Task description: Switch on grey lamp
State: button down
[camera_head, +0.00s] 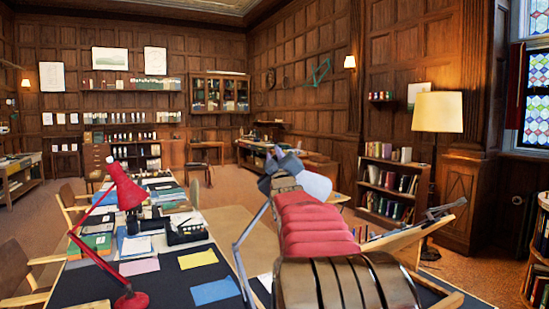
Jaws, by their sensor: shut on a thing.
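The grey desk lamp (317,186) stands just ahead of me on the near desk. Its pale shade shows right of my arm's far end, and its thin jointed stem rises to the left of my arm. My gripper (282,163) is at the far end of my red-padded arm, up against the lamp's head. It is shut on the lamp, though my own arm hides most of the jaws and the exact contact. The lamp's switch cannot be made out. I cannot tell whether it is lit.
A red desk lamp (126,192) stands on the left of the desk among papers, books and a black tray (186,232). A tilted drawing board (410,238) is close on the right. A lit floor lamp (437,112) stands behind it by a bookcase (392,190). Open floor lies beyond.

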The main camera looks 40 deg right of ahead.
jog(key=shift+w+f+m+g+h, duration=0.1)
jog(key=shift+m+g+h, duration=0.3)
jog(key=shift+m+h, duration=0.55)
jog(key=shift+f+m+g+h, duration=0.1)
jog(key=shift+m+g+h, duration=0.4)
jog(key=shift+h, duration=0.75)
jog(key=shift+m+g+h, duration=0.7)
jog(key=shift+m+h, duration=0.45)
jog(key=shift+h, duration=0.05)
jog(key=shift+r+m+g+h, duration=0.1)
jog(key=shift+m+g+h, duration=2.05)
jog(key=shift+g, duration=0.25)
jog(key=shift+m, duration=0.25)
jog(key=c, duration=1.6)
grip_release()
jog(key=shift+a, duration=0.1)
jog(key=v, duration=1.3)
jog(key=shift+a+f, duration=0.25)
jog(key=shift+f, duration=0.05)
